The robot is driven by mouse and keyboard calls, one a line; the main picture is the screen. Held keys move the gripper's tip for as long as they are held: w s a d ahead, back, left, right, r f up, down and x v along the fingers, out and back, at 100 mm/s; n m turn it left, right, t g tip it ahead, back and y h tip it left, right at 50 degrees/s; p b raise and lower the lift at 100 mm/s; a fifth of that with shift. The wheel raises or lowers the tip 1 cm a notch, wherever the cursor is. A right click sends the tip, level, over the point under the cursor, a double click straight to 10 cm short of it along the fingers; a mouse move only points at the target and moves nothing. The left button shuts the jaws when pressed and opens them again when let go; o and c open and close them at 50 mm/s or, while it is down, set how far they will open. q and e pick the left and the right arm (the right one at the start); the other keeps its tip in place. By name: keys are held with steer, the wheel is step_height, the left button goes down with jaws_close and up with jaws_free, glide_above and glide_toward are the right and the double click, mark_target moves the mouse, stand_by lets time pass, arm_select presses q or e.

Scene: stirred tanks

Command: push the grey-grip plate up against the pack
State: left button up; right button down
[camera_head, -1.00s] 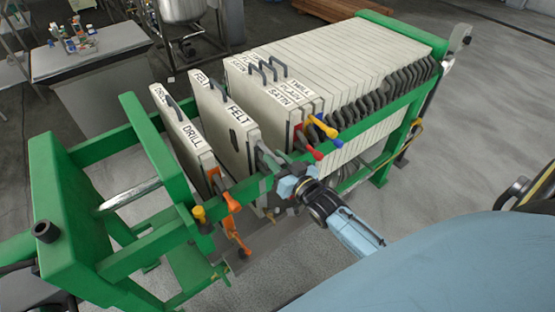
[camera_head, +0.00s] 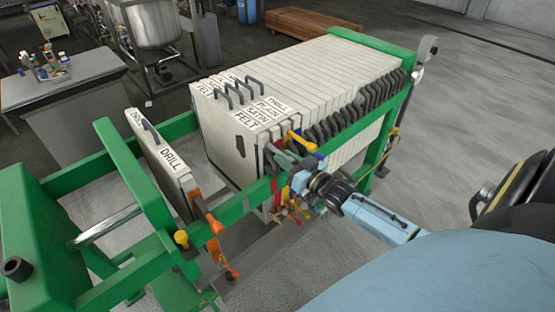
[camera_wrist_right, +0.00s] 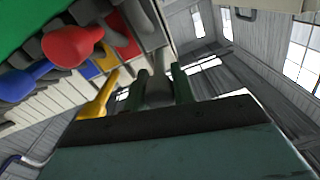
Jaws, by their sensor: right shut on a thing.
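The grey-grip plate (camera_head: 224,138), labelled FELT, hangs upright in the green frame. Its face lies flush beside the SATIN plate at the near end of the pack (camera_head: 335,75), with no gap that I can make out. My right gripper (camera_head: 299,181) is at the plate's near side, by the green rail. In the right wrist view its two fingers (camera_wrist_right: 158,90) are shut around a grey grip (camera_wrist_right: 158,92). The grip is mostly hidden by my gripper in the head view. My left gripper is not in view.
The DRILL plate (camera_head: 163,168) with orange grips stands apart on the left, with a wide gap between it and the FELT plate. A red knob (camera_wrist_right: 72,46) and a yellow grip (camera_wrist_right: 98,98) are close to my right fingers. The green rail (camera_head: 238,207) runs alongside.

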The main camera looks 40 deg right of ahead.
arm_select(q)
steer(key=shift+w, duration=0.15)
arm_select(e)
steer(key=shift+d+r, duration=0.1)
steer(key=shift+d, duration=0.25)
steer(key=c, duration=1.4)
jaws_free()
steer(key=shift+o, duration=1.2)
steer(key=shift+d, duration=0.1)
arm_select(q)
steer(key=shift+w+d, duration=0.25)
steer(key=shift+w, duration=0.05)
arm_select(e)
steer(key=shift+s+a, duration=0.1)
steer(key=shift+a, duration=0.1)
steer(key=shift+s, duration=0.35)
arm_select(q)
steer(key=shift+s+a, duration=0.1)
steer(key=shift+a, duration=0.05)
arm_select(e)
steer(key=s+d, duration=0.1)
steer(key=s, duration=1.1)
steer(key=shift+s, duration=0.25)
